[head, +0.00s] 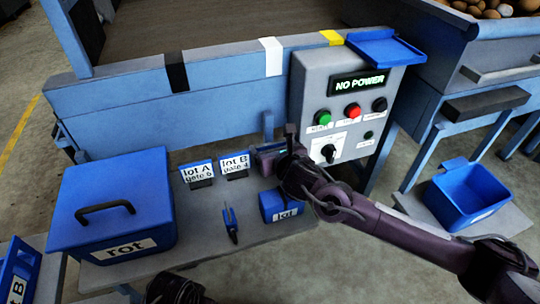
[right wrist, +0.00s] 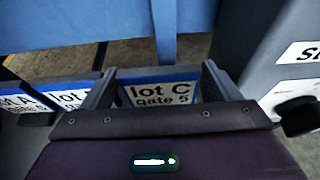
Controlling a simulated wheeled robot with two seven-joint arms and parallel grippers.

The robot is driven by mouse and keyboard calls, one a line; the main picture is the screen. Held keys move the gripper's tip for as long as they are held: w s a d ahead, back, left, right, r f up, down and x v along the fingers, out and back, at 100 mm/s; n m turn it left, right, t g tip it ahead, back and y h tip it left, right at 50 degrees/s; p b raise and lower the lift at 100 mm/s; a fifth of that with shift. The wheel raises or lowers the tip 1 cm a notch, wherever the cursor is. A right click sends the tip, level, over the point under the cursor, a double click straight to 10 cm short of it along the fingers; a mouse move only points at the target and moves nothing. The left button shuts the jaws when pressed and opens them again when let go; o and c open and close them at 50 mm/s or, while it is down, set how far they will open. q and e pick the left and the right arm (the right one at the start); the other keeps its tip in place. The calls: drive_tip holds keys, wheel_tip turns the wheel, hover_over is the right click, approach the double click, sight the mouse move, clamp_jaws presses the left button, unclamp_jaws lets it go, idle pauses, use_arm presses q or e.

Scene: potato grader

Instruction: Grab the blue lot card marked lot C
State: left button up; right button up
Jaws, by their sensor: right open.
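The blue-edged lot C card (right wrist: 160,92), with "gate 5" under its name, stands between the two fingers of my right gripper (right wrist: 160,88) in the right wrist view. The fingers are open, one on each side of the card, and I cannot tell whether either touches it. In the head view my right gripper (head: 266,148) is at the back of the bench, at the right end of the card row, and hides the lot C card. The lot A card (head: 197,172) and lot B card (head: 234,165) stand to its left. My left gripper's fingers do not show.
The bench (head: 200,235) holds a lidded blue "rot" box (head: 118,205), a blue-handled tool (head: 230,222) and a small blue box (head: 280,206). A grey control panel (head: 345,100) reading "NO POWER" stands close to the right of my gripper. A blue rail (head: 215,115) runs behind.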

sight(271, 146)
drive_tip(key=x, duration=0.3)
drive_tip(key=shift+w, duration=0.1)
drive_tip(key=shift+c, duration=0.2)
drive_tip(key=c, duration=0.6)
drive_tip(key=shift+r, duration=0.1)
